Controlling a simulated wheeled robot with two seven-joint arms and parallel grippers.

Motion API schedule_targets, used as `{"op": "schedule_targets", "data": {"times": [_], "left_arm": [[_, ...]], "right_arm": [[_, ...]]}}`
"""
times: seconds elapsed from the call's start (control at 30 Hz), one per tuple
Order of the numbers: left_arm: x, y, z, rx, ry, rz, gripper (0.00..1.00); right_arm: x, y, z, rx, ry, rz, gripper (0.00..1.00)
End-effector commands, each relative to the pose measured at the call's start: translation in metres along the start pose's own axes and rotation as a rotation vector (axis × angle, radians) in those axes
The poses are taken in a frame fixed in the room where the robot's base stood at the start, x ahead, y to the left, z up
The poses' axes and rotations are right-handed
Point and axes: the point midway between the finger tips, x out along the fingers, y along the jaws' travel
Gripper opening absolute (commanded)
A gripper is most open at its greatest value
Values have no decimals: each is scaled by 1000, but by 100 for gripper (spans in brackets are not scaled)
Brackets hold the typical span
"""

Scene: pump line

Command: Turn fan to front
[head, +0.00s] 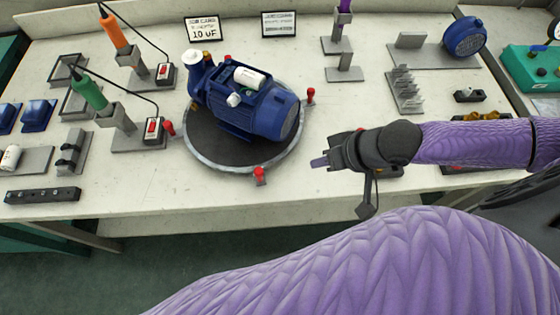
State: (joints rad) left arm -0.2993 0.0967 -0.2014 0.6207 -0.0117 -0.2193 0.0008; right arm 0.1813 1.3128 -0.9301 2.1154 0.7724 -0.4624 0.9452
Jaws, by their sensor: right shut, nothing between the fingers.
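A blue pump with a finned motor (262,112) lies on a round dark turntable (215,150) with a pale rim. Its ribbed, rounded end points right and slightly toward the front; the flanged pump end is at the back left. A white cylinder sits in the open box on top. Red knobs stand around the turntable's rim, one at the front (259,174) and one at the right (310,95). My right gripper (322,161) is shut and empty, right of the front knob and apart from it. My left gripper is out of view.
Left are an orange-handled tool (112,30) and a green-handled tool (90,92) on stands with cables to switch boxes. A blue round part (465,37) and a grey finned block (405,88) stand right. A "10 uF" card (203,29) stands behind. The bench front strip is mostly clear.

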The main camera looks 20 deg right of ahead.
Motion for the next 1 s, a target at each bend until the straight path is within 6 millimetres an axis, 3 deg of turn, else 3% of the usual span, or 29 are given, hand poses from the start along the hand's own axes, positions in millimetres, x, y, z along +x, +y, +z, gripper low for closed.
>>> {"op": "schedule_targets", "data": {"times": [0.5, 0.7, 1.0], "left_arm": [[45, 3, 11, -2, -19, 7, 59], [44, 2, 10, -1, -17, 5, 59], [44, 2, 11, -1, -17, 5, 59]], "right_arm": [[104, -2, 0, -1, 2, -4, 0], [113, -30, -2, -3, 4, -3, 0], [116, -36, -2, -2, 4, -1, 0]]}}
